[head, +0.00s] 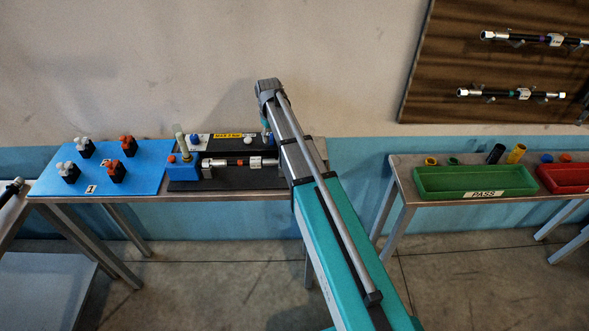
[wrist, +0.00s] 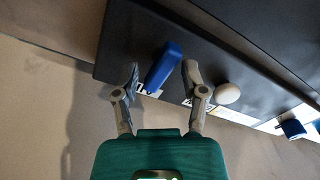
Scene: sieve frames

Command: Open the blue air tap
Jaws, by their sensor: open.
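The blue air tap's lever (wrist: 163,66) stands out from the edge of a dark fixture board (wrist: 225,55), beside a partly covered white label. My gripper (wrist: 161,72) is open, with one finger on each side of the blue lever in the wrist view. A gap shows on both sides, wider toward the left finger; I cannot tell whether the fingertips reach the lever's full depth. In the head view my arm covers most of the gripper and the tap, near the right end of the fixture board (head: 235,183).
A white knob (wrist: 227,93) sits close beside the right finger. A second blue part (wrist: 292,128) is farther right. In the head view, a black hose (head: 238,162) lies along the fixture, with a blue mat (head: 140,177) to its left and a green PASS tray (head: 476,182) far right.

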